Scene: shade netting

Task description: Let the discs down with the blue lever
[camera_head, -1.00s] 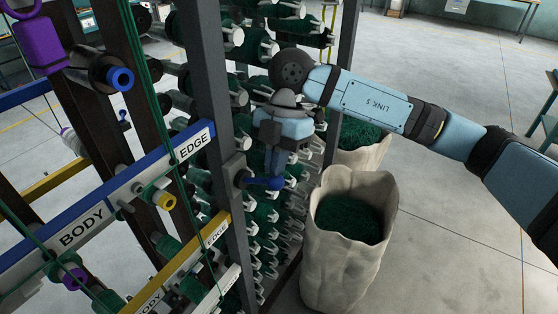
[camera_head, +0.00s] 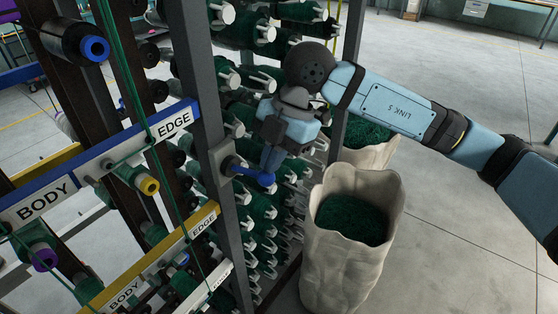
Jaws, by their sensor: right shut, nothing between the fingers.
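The blue lever (camera_head: 252,174) sticks out from a grey block on the grey upright post, pointing right and slightly down. My right gripper (camera_head: 271,163) hangs from above at the lever's free end, shut with nothing between its fingers. Its fingertips overlap the lever end in the picture; I cannot tell if they touch it. Spindles with a blue ring (camera_head: 94,49), a yellow ring (camera_head: 150,186) and a purple ring (camera_head: 45,260) stand left of the post. I cannot make out which parts are the discs. My left gripper is not in view.
A blue rail (camera_head: 85,172) and a yellow rail (camera_head: 160,252) carry BODY and EDGE labels, with green threads crossing them. Rows of green spools (camera_head: 255,215) fill the rack behind the post. A pale sack (camera_head: 350,265) of green material stands right. Floor further right is clear.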

